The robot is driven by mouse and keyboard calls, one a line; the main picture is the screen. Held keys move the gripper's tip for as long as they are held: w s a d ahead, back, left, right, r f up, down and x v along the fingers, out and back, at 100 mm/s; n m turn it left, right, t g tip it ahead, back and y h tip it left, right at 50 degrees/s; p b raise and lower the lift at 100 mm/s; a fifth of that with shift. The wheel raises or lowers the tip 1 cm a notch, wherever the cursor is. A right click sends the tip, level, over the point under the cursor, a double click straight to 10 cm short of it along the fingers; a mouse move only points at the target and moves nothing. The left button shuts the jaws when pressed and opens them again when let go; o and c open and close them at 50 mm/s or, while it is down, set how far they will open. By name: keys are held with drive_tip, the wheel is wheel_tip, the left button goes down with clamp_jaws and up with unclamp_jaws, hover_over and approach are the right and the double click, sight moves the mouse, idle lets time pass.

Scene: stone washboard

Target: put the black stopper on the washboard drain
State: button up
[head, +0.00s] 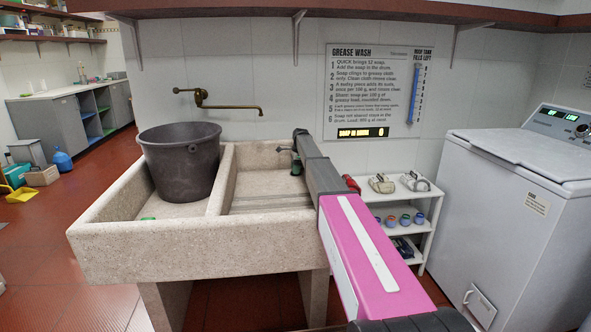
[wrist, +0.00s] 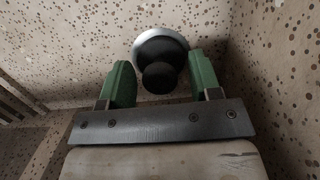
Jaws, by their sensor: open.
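The stone washboard (head: 190,245) is a speckled double sink against the wall. My arm reaches into its right basin, and my gripper (head: 296,168) is there near the back wall. In the wrist view, the black stopper (wrist: 158,76), a dark disc with a round knob, lies over the silver drain ring (wrist: 149,37). The ring shows around its upper edge; how deep the stopper sits cannot be told. The green fingers of my gripper (wrist: 160,82) are apart, one on each side of the stopper's knob. No grip on it shows.
A dark bucket (head: 181,160) stands in the left basin. A brass tap (head: 220,103) sticks out from the wall above. A white shelf (head: 425,222) and a white washing machine (head: 500,205) stand to the right. Speckled basin walls are close in the wrist view.

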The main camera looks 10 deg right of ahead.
wheel_tip(320, 180, up, 12)
drive_tip(key=d, duration=0.1)
drive_tip(key=shift+d, duration=0.4)
